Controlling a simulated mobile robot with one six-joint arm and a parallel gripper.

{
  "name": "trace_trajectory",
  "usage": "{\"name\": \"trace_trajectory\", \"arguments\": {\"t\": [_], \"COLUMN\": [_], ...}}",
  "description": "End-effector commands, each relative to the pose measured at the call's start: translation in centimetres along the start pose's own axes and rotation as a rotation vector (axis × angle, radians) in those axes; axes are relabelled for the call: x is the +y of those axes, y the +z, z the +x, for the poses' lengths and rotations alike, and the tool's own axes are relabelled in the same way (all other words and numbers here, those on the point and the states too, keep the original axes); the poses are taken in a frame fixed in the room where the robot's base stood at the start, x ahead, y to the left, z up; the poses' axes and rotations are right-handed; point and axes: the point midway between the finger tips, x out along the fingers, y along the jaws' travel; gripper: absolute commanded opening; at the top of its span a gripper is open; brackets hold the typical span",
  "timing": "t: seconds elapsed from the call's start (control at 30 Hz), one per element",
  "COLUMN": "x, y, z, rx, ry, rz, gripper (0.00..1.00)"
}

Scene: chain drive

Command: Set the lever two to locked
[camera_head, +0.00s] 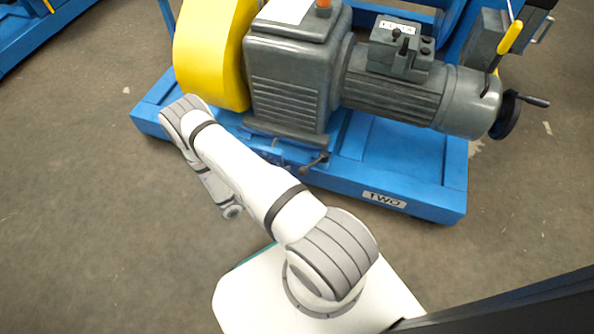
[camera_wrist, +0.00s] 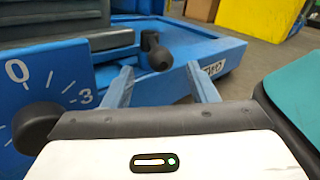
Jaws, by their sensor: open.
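My gripper (camera_wrist: 162,80) is open in the wrist view, with its two pale fingers apart and nothing between them. A short dark lever with a round knob (camera_wrist: 160,57) shows just beyond and between the fingertips, seemingly apart from them. In the head view a small lever (camera_head: 317,162) sticks out at the front of the blue base, below the grey gearbox. The TWO label (camera_head: 385,199) is on the base's front face to its right. It also shows in the wrist view (camera_wrist: 213,68). I cannot read any locked marking. My arm hides my gripper in the head view.
A dial plate (camera_wrist: 72,88) with a black knob (camera_wrist: 38,124) is left of my gripper. The grey motor (camera_head: 395,92), a yellow-handled lever (camera_head: 510,38), a handwheel (camera_head: 508,115) and a yellow guard (camera_head: 208,50) stand on the blue base (camera_head: 430,207).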

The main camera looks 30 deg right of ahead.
Motion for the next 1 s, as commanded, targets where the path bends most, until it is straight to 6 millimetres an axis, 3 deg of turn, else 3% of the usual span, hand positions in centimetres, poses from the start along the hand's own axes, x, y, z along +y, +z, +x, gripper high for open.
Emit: {"name": "trace_trajectory", "arguments": {"t": [0.17,0.43,0.57,0.67,0.77,1.0], "x": [0.0,0.0,0.0,0.2,0.2,-1.1], "y": [0.0,-0.1,0.3,1.8,4.5,12.9], "z": [-1.5,-1.7,-1.7,-1.9,-2.1,-3.0], "rx": [0.000,0.001,0.007,0.033,0.084,0.272], "ry": [0.002,0.000,-0.008,-0.039,-0.101,-0.304], "rz": [0.000,-0.001,0.007,0.038,0.095,0.292], "gripper": [0.53,0.53,0.43,0.35,0.26,0.07]}}
